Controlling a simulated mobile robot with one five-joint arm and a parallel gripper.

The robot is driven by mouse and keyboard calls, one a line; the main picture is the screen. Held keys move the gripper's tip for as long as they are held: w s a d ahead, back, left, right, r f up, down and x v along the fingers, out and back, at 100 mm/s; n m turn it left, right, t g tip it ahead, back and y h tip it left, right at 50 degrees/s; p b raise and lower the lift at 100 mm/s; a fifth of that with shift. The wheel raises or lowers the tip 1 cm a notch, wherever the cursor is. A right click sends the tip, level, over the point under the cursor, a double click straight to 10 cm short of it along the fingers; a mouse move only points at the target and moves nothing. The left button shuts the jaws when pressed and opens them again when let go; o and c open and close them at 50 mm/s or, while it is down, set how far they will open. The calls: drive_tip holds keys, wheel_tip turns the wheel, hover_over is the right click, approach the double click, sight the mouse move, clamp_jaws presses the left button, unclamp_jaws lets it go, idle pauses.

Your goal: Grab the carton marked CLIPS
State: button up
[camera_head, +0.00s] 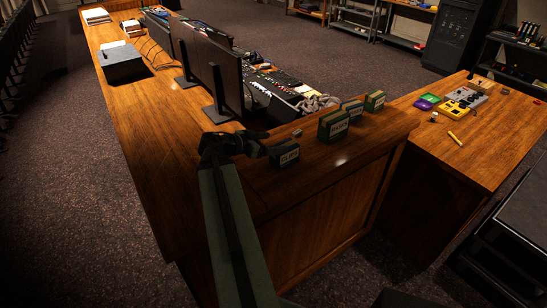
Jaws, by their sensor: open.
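A small dark grey carton (284,155) stands on the wooden desk near its front edge. Its pale label seems to read CLIPS, but the print is small and dim. My gripper (256,143) is open, close to the left side of this carton, with nothing seen in it. I cannot tell whether the fingers touch the carton. A larger green carton (333,125) stands to the right; its label is hard to read. Two more small cartons, one dark (352,109) and one green (374,101), stand farther right.
A small grey block (297,133) lies behind the dark grey carton. Monitors (213,78) and a mixing console (275,83) stand farther back. A lower side table (440,145) on the right holds a yellow device (461,99). The desk surface left of my gripper is clear.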

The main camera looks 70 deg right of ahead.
wheel_tip(320, 180, down, 6)
drive_tip(key=b, duration=0.5)
drive_tip(key=shift+w, duration=0.15)
drive_tip(key=shift+b+x, duration=0.5)
drive_tip(key=shift+x, duration=1)
drive_tip(key=x, duration=0.1)
drive_tip(key=b+x, duration=0.1)
drive_tip(key=x, duration=0.1)
drive_tip(key=b+x, duration=0.1)
drive_tip(key=x, duration=0.1)
drive_tip(key=shift+w+d, duration=0.1)
drive_tip(key=shift+w, duration=0.25)
drive_tip(key=shift+d, duration=0.1)
drive_tip(key=c, duration=1.7)
